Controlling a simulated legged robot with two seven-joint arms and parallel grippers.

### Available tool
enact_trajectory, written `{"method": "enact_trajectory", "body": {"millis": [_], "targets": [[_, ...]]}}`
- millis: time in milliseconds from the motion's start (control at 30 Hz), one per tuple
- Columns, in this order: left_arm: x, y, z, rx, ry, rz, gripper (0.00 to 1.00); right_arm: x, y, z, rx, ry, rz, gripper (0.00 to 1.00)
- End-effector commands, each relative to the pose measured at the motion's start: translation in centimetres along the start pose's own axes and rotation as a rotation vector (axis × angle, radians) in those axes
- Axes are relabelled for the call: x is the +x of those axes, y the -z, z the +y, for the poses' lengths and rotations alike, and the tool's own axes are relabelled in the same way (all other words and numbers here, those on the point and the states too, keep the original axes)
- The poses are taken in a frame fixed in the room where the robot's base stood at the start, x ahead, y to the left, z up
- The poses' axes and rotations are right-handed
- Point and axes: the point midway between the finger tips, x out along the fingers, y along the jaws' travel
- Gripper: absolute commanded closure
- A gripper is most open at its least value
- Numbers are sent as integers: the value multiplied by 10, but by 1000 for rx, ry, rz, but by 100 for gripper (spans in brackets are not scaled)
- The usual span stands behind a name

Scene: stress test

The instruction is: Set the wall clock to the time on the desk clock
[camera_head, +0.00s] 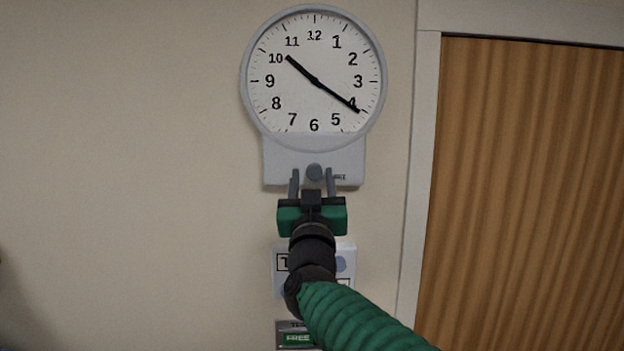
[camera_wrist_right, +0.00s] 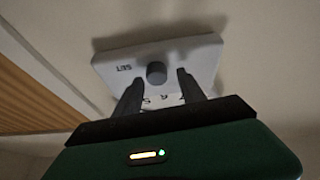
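The wall clock (camera_head: 314,60) hangs high on the wall, with a white face and black hands. Its short hand points near 10 and its long hand near 4. Below the face is a grey box with a round grey knob (camera_head: 314,172); the knob also shows in the right wrist view (camera_wrist_right: 156,73), beside the letters SET. My right gripper (camera_head: 313,178) is open, its two fingers on either side of the knob; I cannot tell whether they touch it. My left gripper and the desk clock are not in view.
A white panel (camera_head: 346,250) with a grey round part is on the wall below, partly hidden by my right arm. Under it is a small sign (camera_head: 297,338) with green FREE lettering. A brown wooden door (camera_head: 520,190) in a pale frame is at right. The wall at left is bare.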

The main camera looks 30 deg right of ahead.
Motion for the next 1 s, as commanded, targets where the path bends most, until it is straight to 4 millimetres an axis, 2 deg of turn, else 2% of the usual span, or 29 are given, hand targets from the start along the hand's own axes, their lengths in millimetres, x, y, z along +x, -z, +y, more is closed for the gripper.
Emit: {"method": "enact_trajectory", "body": {"millis": [33, 333, 467, 633, 833, 867, 1000], "targets": [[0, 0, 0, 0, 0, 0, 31, 1, -1, 0, 0, -1, -1, 61], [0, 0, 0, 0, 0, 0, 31, 3, -3, -1, -2, -1, -3, 100], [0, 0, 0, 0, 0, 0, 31, 3, -4, -1, -4, 0, -4, 100], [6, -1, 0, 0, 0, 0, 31, 2, -6, 0, -94, 36, 0, 100], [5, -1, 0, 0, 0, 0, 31, 3, -5, 0, -95, 38, -1, 100], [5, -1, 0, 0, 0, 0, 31, 3, -5, 0, -95, 38, -1, 69], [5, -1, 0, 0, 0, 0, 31, 3, -4, 0, -94, 38, 0, 50]]}}
